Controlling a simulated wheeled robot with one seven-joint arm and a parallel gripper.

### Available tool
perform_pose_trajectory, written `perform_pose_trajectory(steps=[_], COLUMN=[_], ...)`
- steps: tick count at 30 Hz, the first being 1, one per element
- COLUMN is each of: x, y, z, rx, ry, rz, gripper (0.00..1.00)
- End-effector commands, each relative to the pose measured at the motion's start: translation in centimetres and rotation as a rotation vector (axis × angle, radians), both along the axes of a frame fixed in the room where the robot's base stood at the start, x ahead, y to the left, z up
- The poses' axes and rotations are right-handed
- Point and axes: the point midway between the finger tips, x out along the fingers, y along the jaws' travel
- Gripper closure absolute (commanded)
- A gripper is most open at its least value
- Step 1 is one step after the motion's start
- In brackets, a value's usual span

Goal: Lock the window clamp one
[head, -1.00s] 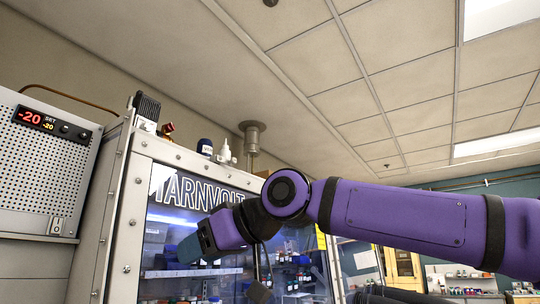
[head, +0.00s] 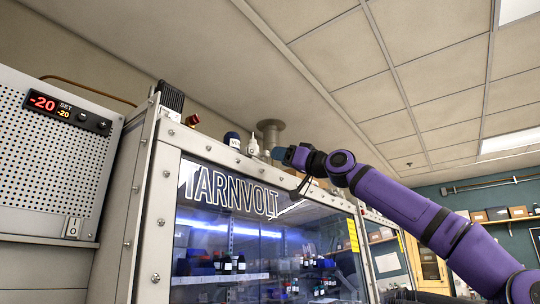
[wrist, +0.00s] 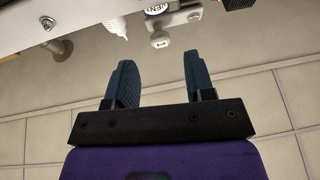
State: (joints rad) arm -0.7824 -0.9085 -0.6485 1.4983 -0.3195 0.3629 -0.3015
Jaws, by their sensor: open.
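My gripper (head: 280,153) is at the top edge of the glove box front in the head view. Its two blue-grey fingers (wrist: 157,66) stand apart with nothing between them in the wrist view. A grey clamp part marked "1" (wrist: 160,43) shows beyond the fingertips in the wrist view, a little above the gap between them and apart from them. Its short grey arm reaches to the right, near the box's top edge. In the head view I cannot make out the clamp; my gripper may cover it. The window (head: 250,240) carries the word TARNVOLT.
A white dropper bottle (head: 253,144) and a dark-capped bottle (head: 231,141) stand on the box top, left of my gripper. A red knob (head: 192,120) and a pipe flange (head: 270,128) are also up there. A freezer-like unit (head: 60,150) stands at left.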

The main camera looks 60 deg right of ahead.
Motion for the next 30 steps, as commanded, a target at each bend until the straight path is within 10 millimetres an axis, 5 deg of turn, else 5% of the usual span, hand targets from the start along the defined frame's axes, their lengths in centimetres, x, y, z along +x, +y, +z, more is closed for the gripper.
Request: perform_pose_trajectory(steps=[9, 21, 28, 30], x=[4.0, 4.6, 4.6, 4.6], y=[0.0, -0.1, -0.1, -0.1], z=[1.6, 1.9, 1.9, 1.9], rx=[-0.001, 0.001, 0.001, 0.001], ry=[0.001, 0.0, 0.0, 0.0], rz=[0.002, 0.0, 0.0, 0.0], gripper=[0.51, 0.51, 0.99, 0.99])
